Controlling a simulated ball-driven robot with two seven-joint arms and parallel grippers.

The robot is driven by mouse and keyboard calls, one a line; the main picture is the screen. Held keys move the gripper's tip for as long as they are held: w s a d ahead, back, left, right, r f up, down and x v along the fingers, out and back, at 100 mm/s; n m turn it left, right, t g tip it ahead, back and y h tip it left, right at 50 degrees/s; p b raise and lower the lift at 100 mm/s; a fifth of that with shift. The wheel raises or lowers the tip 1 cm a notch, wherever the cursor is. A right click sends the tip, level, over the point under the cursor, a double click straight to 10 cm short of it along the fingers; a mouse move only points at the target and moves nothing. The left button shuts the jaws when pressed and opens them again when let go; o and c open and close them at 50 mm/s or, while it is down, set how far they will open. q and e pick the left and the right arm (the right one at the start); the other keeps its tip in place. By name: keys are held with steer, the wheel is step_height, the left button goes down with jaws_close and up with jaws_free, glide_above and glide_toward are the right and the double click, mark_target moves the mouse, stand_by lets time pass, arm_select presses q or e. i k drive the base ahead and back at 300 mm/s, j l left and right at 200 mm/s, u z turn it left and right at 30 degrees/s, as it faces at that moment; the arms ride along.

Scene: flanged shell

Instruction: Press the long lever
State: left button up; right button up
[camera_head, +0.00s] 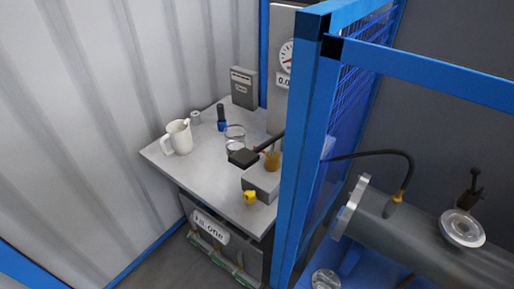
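A dark rod (271,142), which may be the long lever, slants up to the right at the table's right side. The blue post hides its right end. Below it a brass-coloured part (272,160) stands on a grey box (262,180) with a yellow knob (249,197) at its front. A black block (243,158) is beside the rod; I cannot tell whether they join. Neither of my grippers shows.
A blue post (303,150) and mesh panel (355,115) divide the view. The grey table (195,165) holds a white jug (178,137), glass rings and a bottle. A gauge (287,56) is behind. A flanged cylinder (420,235) lies right of the post.

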mark_target(244, 158)
steer(key=i+j+z, duration=0.1)
steer(key=j+z, duration=0.15)
steer(key=i+j+z, duration=0.2)
steer(key=j, duration=0.2)
steer(key=j+z, duration=0.25)
steer(key=j, duration=0.1)
